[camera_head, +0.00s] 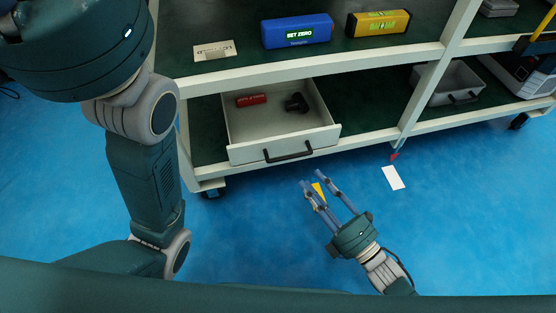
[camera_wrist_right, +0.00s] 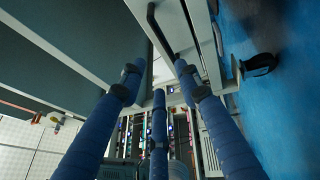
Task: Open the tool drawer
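The tool drawer (camera_head: 240,152) is pulled out from the lower shelf of the rack, its inside showing. A red cylinder (camera_head: 251,99) and a small black object (camera_head: 296,103) lie in it. Its dark bar handle (camera_head: 288,152) is on the front panel. My right gripper (camera_head: 314,181) is open and empty, in front of and below the handle in the head view, apart from it. In the right wrist view its blue fingers (camera_wrist_right: 156,90) are spread, with a dark handle (camera_wrist_right: 160,30) beyond them. My left gripper is out of view.
A grey bin (camera_head: 451,84) stands at lower right. A white card (camera_head: 393,178) lies on the otherwise largely clear blue floor.

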